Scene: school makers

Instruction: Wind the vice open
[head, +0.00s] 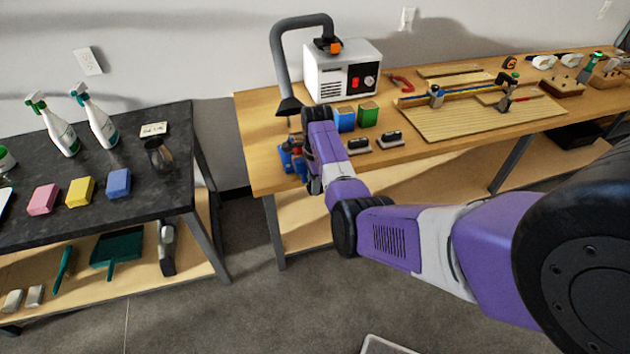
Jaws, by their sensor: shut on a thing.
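The blue vice (287,158) sits at the front left corner of the wooden workbench. My arm reaches to it from the right, and my gripper (309,178) is low at the vice's right front side. My gripper is shut on the vice handle. The handle and my fingertips are mostly hidden by my wrist, so the handle's angle and the jaw gap of the vice cannot be made out.
A white fume extractor (343,72) with a grey hose arm (276,55) stands behind the vice. Blue (345,119) and green (368,114) boxes and two dark blocks (389,139) are close to its right. A dark table (150,190) with spray bottles stands left, across a gap.

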